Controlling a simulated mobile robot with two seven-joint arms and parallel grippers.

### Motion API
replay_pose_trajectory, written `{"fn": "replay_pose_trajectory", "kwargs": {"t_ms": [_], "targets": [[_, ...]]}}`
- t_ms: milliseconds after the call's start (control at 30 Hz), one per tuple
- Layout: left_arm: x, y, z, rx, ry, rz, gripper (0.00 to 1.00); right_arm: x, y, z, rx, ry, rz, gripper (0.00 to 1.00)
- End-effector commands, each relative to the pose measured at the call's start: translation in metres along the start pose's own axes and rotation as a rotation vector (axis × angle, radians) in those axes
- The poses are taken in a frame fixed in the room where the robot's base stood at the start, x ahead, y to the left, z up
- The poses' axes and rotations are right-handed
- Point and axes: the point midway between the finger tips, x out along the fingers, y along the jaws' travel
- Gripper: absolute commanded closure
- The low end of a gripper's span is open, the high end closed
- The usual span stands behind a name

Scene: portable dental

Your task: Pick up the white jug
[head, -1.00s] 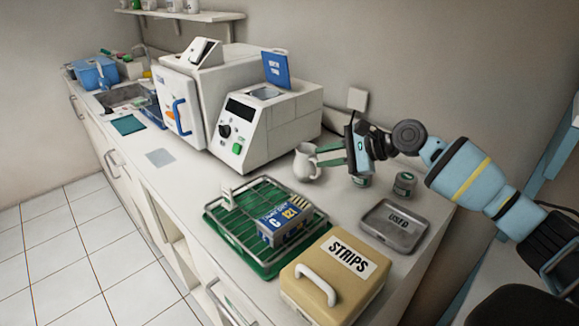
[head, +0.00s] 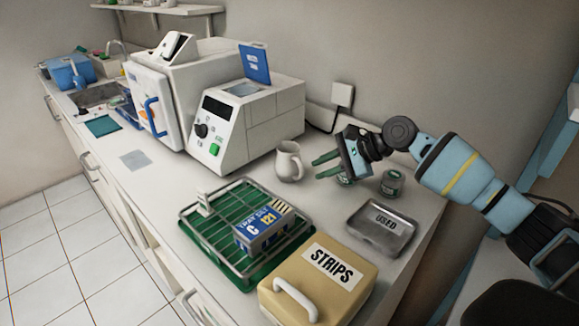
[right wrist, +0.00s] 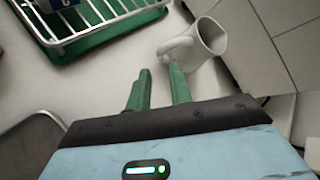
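The white jug (head: 289,162) stands upright on the counter, in front of the white machine's right end. In the right wrist view the jug (right wrist: 208,42) is at upper right, with its handle toward my gripper. My right gripper (head: 315,166) is just right of the jug in the head view, with its green fingers apart and nothing between them. In the right wrist view the gripper (right wrist: 159,73) shows a clear gap between its fingers. The right-hand fingertip is close below the handle; whether it touches cannot be told. My left gripper is not in view.
A green tray with a wire rack (head: 212,243) stands in front of the jug. A tan STRIPS box (head: 283,290) and a metal USED tray (head: 367,238) are nearer. A small green-labelled jar (head: 392,183) stands right of the gripper; another is partly hidden below it.

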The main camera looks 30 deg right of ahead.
Motion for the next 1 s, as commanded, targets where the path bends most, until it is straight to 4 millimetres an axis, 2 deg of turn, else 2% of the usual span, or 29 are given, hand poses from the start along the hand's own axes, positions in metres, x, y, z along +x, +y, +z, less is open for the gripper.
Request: {"fn": "replay_pose_trajectory", "kwargs": {"t_ms": [400,700,867,1000], "targets": [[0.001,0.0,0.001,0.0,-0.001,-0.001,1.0,0.048,-0.002,0.0,0.0,-0.001,-0.001,0.79],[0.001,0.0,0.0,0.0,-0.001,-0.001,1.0,0.051,-0.001,-0.001,0.0,0.0,-0.001,0.79],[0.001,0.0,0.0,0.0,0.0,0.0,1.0,0.051,-0.001,-0.001,0.001,0.0,-0.001,1.0],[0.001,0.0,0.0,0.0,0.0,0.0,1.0,0.051,-0.001,-0.001,0.0,0.0,-0.001,1.0]]}}
